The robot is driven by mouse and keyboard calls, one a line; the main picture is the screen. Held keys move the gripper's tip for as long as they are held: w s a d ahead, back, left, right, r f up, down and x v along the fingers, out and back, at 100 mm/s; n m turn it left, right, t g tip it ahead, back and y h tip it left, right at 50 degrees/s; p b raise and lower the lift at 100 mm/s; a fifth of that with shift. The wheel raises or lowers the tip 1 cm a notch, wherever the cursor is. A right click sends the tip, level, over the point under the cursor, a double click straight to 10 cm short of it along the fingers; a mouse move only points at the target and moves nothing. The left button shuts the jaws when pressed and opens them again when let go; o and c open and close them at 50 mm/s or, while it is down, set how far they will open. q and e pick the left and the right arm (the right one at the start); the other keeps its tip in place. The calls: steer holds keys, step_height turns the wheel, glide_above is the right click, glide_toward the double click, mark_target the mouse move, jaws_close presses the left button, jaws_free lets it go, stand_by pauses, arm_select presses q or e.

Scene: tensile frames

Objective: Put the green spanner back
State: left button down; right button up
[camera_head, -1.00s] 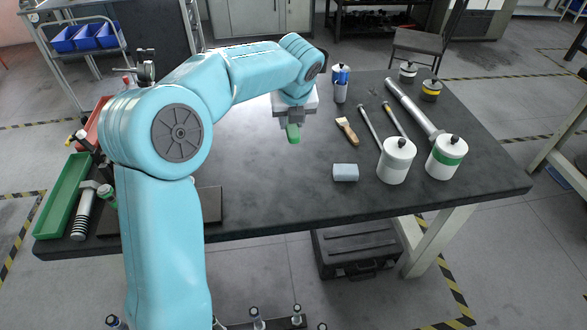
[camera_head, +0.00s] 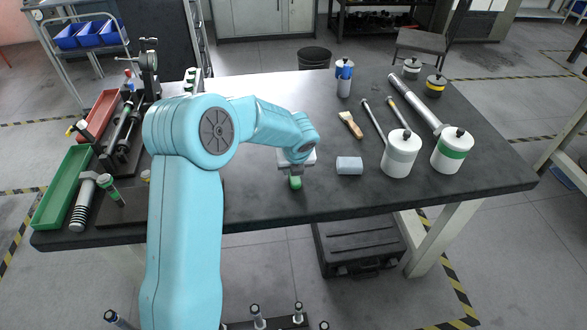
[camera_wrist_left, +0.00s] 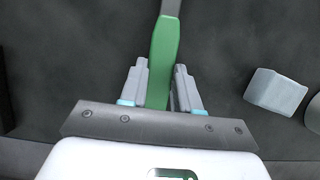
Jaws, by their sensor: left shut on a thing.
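The green spanner (camera_wrist_left: 163,50) is between the two fingers of my left gripper (camera_wrist_left: 161,72) in the left wrist view, which are shut on its green handle. Its grey shaft runs out past the top edge of that view, so its far end is hidden. In the head view the left gripper (camera_head: 296,170) is over the front middle of the dark table, with the green handle (camera_head: 295,182) showing just below it. I cannot tell the height of the spanner above the table. My right gripper is not in view.
A grey-blue block (camera_head: 349,165) lies just right of the gripper. White canisters (camera_head: 401,155) and a long grey bar (camera_head: 415,104) are farther right. A green tray (camera_head: 62,190), a red tray (camera_head: 97,116) and a dark tool rack (camera_head: 122,140) are at the left. The table's middle back is clear.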

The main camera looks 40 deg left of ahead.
arm_select(q)
steer(key=shift+w+f, duration=0.1)
steer(key=shift+w, duration=0.05)
steer(key=shift+f, duration=0.1)
steer(key=c, duration=1.1)
jaws_free()
steer(key=o, duration=0.3)
steer(key=shift+r, duration=0.35)
steer(key=p+v, duration=0.1)
steer(key=v, duration=1)
steer(key=shift+s+d+r, duration=0.15)
steer(key=shift+s+r, duration=0.1)
steer(key=shift+r, duration=0.05)
